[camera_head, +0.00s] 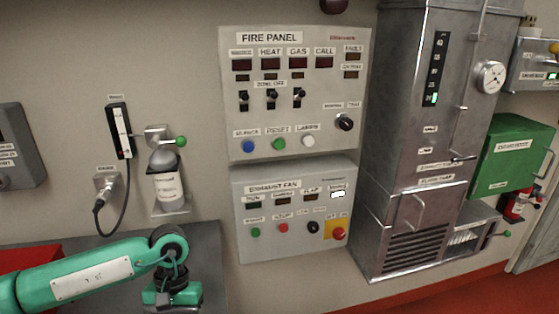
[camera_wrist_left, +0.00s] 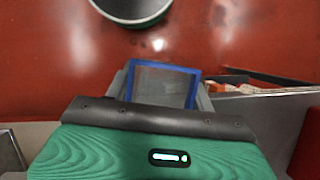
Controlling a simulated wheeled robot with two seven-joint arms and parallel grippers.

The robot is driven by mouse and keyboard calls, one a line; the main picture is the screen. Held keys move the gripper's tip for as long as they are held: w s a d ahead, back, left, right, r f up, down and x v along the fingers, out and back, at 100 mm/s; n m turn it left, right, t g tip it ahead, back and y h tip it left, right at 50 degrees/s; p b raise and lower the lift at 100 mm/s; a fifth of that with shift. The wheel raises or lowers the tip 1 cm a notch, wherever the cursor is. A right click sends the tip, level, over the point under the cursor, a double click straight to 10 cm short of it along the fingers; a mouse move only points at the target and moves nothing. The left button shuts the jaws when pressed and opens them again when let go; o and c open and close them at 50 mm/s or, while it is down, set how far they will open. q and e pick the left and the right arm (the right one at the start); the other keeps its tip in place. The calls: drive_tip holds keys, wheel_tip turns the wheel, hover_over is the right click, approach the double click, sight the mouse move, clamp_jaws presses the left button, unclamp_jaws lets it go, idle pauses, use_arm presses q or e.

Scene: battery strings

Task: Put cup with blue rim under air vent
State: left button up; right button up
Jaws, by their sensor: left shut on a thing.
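In the left wrist view, my left gripper (camera_wrist_left: 160,100) is shut on a cup with a square blue rim (camera_wrist_left: 165,72), and I look down into its grey inside. In the head view, my left arm comes in at the lower left. Its wrist is at the bottom edge, and the fingers and cup are hidden or out of frame. A slatted vent (camera_head: 415,250) is low on the front of the tall metal cabinet (camera_head: 400,100), well to the right of that arm. My right gripper is not in view.
A round green-rimmed thing (camera_wrist_left: 133,8) is over the red surface (camera_wrist_left: 60,60) in the wrist view. The fire panel (camera_head: 295,145) and exhaust fan panel (camera_head: 300,242) are on the wall between my arm and the cabinet. A green box (camera_head: 510,155) is at the right.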

use_arm(q)
drive_tip(key=shift+s+f, duration=0.15)
drive_tip(key=shift+s, duration=0.05)
idle(0.5)
drive_tip(key=shift+w, duration=0.1)
